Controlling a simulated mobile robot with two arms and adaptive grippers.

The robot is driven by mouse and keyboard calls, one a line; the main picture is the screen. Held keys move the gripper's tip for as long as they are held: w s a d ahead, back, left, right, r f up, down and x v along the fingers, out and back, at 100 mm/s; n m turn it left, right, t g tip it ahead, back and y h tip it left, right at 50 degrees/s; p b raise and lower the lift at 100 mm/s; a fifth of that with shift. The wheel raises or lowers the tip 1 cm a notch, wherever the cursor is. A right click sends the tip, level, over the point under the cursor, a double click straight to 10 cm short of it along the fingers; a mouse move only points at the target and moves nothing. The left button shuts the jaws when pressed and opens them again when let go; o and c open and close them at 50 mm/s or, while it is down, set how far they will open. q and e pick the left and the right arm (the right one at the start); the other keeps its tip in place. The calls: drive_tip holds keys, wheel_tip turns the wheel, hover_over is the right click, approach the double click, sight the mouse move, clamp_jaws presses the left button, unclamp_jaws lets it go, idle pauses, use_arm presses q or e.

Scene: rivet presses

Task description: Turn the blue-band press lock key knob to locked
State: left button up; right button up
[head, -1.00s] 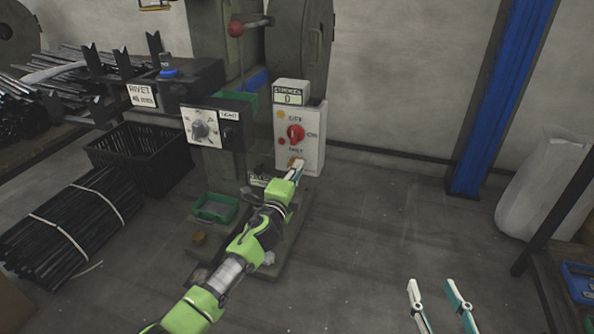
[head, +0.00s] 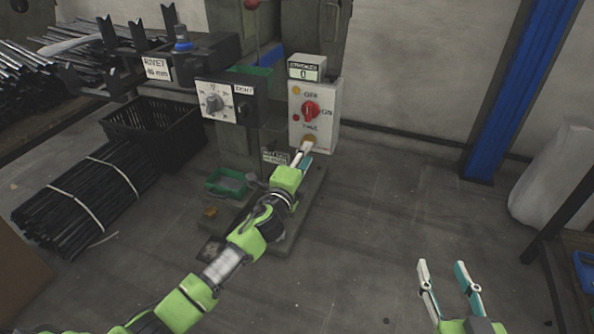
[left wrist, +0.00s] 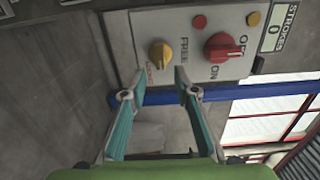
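The grey control panel (head: 327,128) of the press carries a yellow key knob (head: 309,139) low on its face. In the left wrist view the yellow knob (left wrist: 160,54) sits beside the word FREE and small red lettering; which label it points to is unclear. My left gripper (head: 304,150) is at the panel just below the knob. In the left wrist view its fingertips (left wrist: 161,79) are apart, near the two sides of the knob, with no clear contact. My right gripper (head: 442,268) is open and empty, low on the right.
A red selector knob (head: 311,110) is above the yellow one, under a STROKES counter (head: 305,68). A grey dial (head: 213,103) is on a dark panel to the left. A black crate (head: 150,129) and bundled rods (head: 85,197) lie further left. Floor right of the press is clear.

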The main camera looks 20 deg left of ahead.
use_arm(q)
drive_tip(key=s, duration=0.7)
drive_tip(key=shift+s, duration=0.35)
drive_tip(key=shift+a, duration=0.1)
